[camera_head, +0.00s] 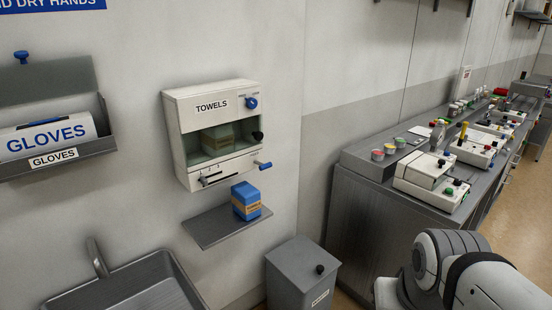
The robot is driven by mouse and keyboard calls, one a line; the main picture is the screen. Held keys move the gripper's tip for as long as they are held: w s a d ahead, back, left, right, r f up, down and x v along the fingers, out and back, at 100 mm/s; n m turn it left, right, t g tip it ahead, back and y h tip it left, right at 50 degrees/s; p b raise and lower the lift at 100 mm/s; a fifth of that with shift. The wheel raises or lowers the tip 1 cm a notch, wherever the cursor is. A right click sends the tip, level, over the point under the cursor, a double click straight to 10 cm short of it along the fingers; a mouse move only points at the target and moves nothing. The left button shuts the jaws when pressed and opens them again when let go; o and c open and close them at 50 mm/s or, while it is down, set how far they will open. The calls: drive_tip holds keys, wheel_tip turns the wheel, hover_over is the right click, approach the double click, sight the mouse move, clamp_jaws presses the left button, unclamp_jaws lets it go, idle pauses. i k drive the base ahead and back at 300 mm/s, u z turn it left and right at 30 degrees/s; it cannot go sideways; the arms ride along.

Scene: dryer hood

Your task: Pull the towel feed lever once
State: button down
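A white dispenser labelled TOWELS (185,103) hangs on the wall left of centre. A short lever with a blue tip (265,166) sticks out from its lower right side. A black knob (258,135) sits above that lever on the right edge, and a blue knob (251,103) is at the upper right of the front. A small dark slider (212,179) shows at the lower left of the front. No label naming the feed lever can be read. My arm shows at the lower right, apart from the dispenser; my gripper is not in view.
A metal shelf (207,230) below the dispenser carries a blue box (246,201). A grey bin (301,275) stands on the floor below. A sink (137,290) and a glove holder (70,163) are at left. A cluttered counter (362,168) runs along the right.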

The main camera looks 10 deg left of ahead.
sight(263, 167)
drive_tip(key=i, duration=0.9)
drive_tip(key=z, duration=0.05)
